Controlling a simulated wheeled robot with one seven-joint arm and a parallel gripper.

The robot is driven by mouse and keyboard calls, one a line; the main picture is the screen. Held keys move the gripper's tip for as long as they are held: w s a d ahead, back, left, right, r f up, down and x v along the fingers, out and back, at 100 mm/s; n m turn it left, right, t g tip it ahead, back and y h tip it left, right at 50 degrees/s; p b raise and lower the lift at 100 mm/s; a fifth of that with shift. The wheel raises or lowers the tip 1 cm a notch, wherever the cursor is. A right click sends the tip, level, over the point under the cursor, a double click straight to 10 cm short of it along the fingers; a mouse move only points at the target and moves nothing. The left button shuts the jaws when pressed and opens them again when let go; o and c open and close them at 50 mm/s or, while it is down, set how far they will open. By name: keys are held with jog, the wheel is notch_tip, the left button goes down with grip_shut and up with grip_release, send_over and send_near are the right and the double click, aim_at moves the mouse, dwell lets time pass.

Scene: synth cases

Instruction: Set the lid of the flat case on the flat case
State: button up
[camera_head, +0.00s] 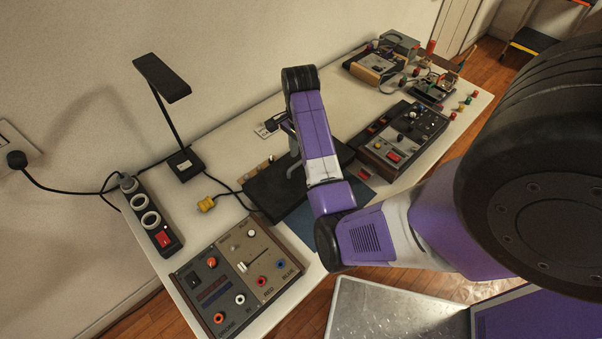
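A flat black case-like object (268,191) lies in the middle of the white table, below the end of my arm. My purple and white forearm crosses in front of it and hides part of it. I cannot tell from this view whether this dark shape is the case, its lid, or both together. My gripper (293,160) points down at the left side of the forearm, over or at the black object. Only a small grey part of it shows. Its fingertips are too small and hidden to tell whether they are open, shut or holding something.
A control panel (238,268) lies at the front left, another (404,135) to the right. A power strip (155,222), black desk lamp (181,160) and yellow plug (206,204) stand at left. A blue mat (362,194) lies partly under the arm. Electronics (371,68) crowd the far end.

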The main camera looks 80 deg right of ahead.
aim_at(301, 168)
jog(key=shift+s+f, duration=0.1)
jog(key=shift+f, duration=1.6)
grip_shut()
jog(key=shift+r, duration=0.1)
